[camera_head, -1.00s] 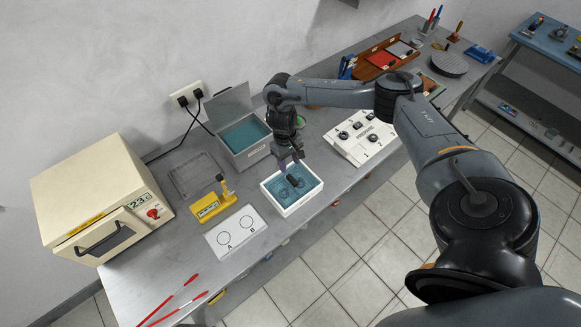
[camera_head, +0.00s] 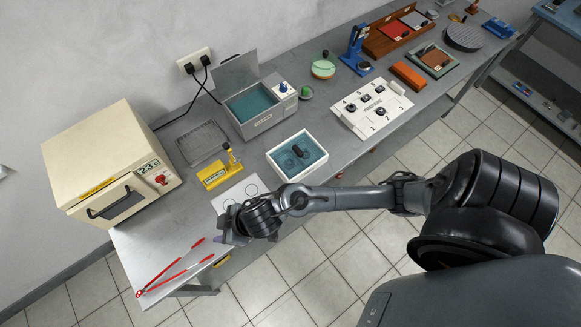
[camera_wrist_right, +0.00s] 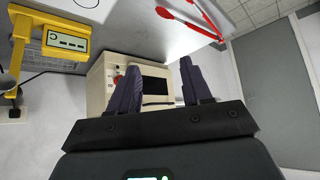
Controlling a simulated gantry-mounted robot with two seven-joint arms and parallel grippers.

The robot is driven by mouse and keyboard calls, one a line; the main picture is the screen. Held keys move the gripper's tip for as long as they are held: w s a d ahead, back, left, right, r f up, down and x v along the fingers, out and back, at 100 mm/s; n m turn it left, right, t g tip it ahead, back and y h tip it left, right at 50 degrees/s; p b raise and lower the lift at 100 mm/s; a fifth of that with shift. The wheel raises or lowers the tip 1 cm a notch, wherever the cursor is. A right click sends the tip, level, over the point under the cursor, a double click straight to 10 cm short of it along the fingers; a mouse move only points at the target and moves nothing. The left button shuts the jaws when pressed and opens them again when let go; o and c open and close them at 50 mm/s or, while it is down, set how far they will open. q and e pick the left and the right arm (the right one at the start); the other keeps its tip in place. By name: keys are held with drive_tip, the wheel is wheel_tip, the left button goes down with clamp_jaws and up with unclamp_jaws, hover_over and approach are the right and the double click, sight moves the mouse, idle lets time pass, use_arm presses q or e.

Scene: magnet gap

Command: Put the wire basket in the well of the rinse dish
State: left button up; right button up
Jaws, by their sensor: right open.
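The rinse dish (camera_head: 274,165) is a white square tray with a blue inside, near the middle of the bench in the head view. A small dark upright piece (camera_head: 298,151) stands inside it, with faint round outlines beside it. It looks like the wire basket's grip, but the wires are too small to make out. How deep it sits in a well cannot be told. My right gripper (camera_head: 224,229) is to the left of and nearer than the dish, by the bench's front edge. In the right wrist view its purple fingers (camera_wrist_right: 160,88) are apart and empty.
A grey bath (camera_head: 262,124) with a raised lid stands behind the dish. A grey mesh tray (camera_head: 201,143), a yellow gauge (camera_head: 213,176) and a cream oven (camera_head: 110,165) stand left. Red-tipped tongs (camera_head: 165,272) lie by the front. A white numbered panel (camera_head: 368,109) is right.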

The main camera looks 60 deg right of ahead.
drive_tip(key=s+d+r+m+g+h, duration=0.1)
drive_tip(key=s+d+m+g+h, duration=0.2)
drive_tip(key=s+d, duration=0.9)
drive_tip(key=shift+s+d+r+m+g, duration=0.3)
drive_tip(key=shift+s+d, duration=0.1)
drive_tip(key=shift+s, duration=0.6)
